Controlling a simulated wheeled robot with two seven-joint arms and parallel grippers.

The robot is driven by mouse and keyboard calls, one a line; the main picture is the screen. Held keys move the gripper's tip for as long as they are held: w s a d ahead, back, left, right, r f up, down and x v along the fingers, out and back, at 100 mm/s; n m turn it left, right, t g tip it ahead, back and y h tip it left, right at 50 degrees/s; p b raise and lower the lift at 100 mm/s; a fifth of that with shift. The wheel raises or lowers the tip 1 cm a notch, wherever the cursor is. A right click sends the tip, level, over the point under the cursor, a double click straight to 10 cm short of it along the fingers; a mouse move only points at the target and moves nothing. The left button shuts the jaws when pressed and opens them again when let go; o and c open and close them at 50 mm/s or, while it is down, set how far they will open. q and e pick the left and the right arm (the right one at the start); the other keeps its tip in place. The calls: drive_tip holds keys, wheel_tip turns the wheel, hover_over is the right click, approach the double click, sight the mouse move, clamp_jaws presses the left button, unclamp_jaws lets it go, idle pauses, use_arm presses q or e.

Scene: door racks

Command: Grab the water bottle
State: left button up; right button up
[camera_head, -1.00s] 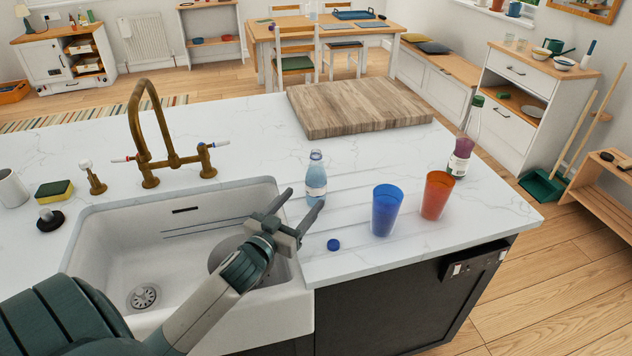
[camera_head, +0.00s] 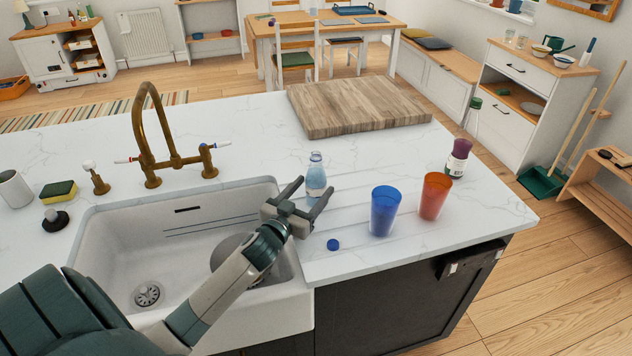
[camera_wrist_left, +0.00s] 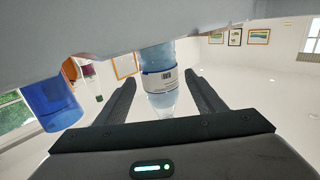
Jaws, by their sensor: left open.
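The water bottle (camera_head: 316,175) is clear and bluish with a pale label, and stands upright and uncapped on the counter right of the sink. A small blue cap (camera_head: 333,245) lies on the counter in front of it. My left gripper (camera_head: 315,188) is open, its two fingers pointing at the bottle from the near left. In the left wrist view, which looks upside down, the bottle (camera_wrist_left: 158,88) shows between the two open fingers (camera_wrist_left: 163,92), with visible gaps on both sides. My right gripper is not in view.
A blue cup (camera_head: 384,212) and an orange cup (camera_head: 434,197) stand right of the bottle. A green-capped bottle (camera_head: 458,160) is farther right. A wooden board (camera_head: 355,105) lies behind. The sink (camera_head: 110,235) and brass tap (camera_head: 165,160) are left. The counter between bottle and board is clear.

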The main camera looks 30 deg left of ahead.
use_arm(q)
drive_tip(key=shift+w+a+p, duration=0.1)
drive_tip(key=shift+w+p, duration=0.2)
drive_tip(key=shift+w, duration=1.1)
drive_tip(key=c, duration=1.4)
